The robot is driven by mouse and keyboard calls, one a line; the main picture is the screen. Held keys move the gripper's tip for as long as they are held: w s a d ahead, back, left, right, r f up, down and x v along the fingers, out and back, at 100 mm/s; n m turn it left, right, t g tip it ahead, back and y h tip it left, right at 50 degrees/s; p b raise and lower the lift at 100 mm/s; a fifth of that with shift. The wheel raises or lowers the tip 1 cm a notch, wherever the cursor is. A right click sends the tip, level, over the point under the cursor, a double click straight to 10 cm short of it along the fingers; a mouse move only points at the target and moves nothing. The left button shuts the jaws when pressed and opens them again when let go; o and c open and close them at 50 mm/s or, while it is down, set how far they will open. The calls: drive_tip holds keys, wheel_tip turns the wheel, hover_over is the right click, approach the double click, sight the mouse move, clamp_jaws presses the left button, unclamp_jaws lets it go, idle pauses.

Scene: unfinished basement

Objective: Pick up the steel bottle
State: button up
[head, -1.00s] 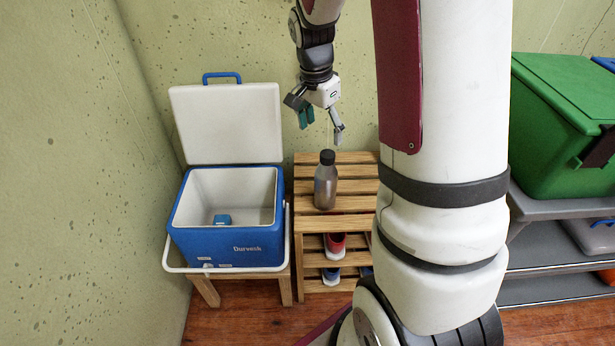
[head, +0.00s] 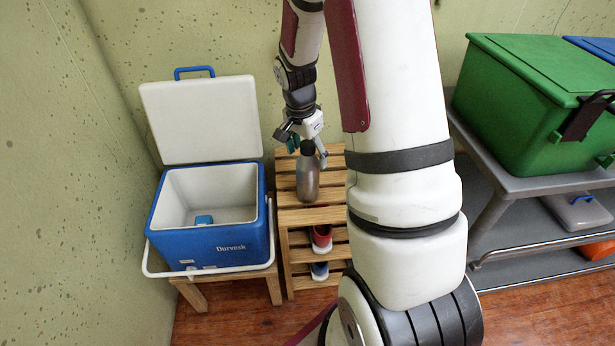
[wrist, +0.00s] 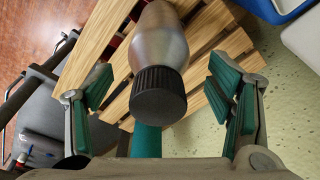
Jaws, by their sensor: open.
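The steel bottle (head: 307,178) stands upright on the top of a slatted wooden rack (head: 297,216). It is grey metal with a black cap. In the wrist view the bottle (wrist: 160,40) shows with its ribbed black cap (wrist: 158,94) towards me, between my two green-padded fingers. My gripper (head: 305,145) is open, just above and around the cap level in the head view. In the wrist view my gripper (wrist: 165,88) has a gap on both sides of the cap. The fingers partly hide the cap in the head view.
A blue cooler (head: 212,247) with its white lid (head: 203,120) raised stands just left of the rack and holds a small blue item. Shoes (head: 321,237) sit on the rack's lower shelves. A green bin (head: 510,105) stands on a grey cart at right.

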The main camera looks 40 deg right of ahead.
drive_tip(key=f, duration=0.3)
drive_tip(key=shift+d+b, duration=0.25)
drive_tip(key=shift+b, duration=0.05)
clamp_jaws()
drive_tip(key=shift+r, duration=0.15)
